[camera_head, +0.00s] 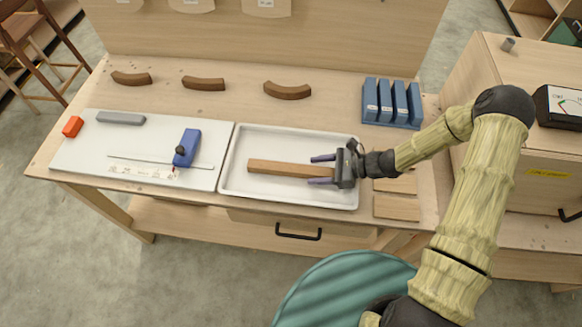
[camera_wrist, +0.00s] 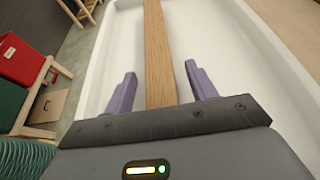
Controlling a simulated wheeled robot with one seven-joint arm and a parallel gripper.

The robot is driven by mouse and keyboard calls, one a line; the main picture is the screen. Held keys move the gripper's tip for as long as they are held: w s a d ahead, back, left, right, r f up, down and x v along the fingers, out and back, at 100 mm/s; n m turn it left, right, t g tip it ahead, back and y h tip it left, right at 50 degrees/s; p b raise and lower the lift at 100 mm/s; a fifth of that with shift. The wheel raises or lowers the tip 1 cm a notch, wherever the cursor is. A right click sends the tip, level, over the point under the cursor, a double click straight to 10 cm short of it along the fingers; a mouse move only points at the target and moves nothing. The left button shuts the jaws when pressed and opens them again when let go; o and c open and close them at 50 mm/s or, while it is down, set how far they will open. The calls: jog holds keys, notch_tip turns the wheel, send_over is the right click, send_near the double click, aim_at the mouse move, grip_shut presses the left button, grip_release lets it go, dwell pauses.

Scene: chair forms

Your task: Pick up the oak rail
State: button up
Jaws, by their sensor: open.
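The oak rail (camera_head: 285,168) is a straight brown wooden bar lying in the white tray (camera_head: 227,180). In the wrist view the rail (camera_wrist: 157,50) runs away from my gripper, lengthwise between the two fingers. My gripper (camera_head: 321,170) is open over the right part of the tray, with one purple finger on each side of the rail's near end. In the wrist view the gripper (camera_wrist: 160,88) shows a gap between each finger and the rail. The rail's near end is hidden behind the gripper body. I cannot tell the height of the fingertips above the tray.
A white board (camera_head: 85,150) with a blue block (camera_head: 187,147), a grey bar (camera_head: 121,118) and an orange block (camera_head: 73,126) lies left of the tray. Curved brown pieces (camera_head: 287,91) lie behind. A blue rack (camera_head: 392,102) stands at back right. Flat wooden pieces (camera_head: 397,208) lie right of the tray.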

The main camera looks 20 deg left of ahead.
jog(key=shift+s+a+f, duration=0.1)
jog(key=shift+a+f, duration=0.05)
jog(key=shift+a, duration=0.2)
jog(key=c, duration=1.2)
notch_tip(320, 180, up, 10)
jog(key=shift+b, duration=1)
jog(key=shift+s, duration=0.1)
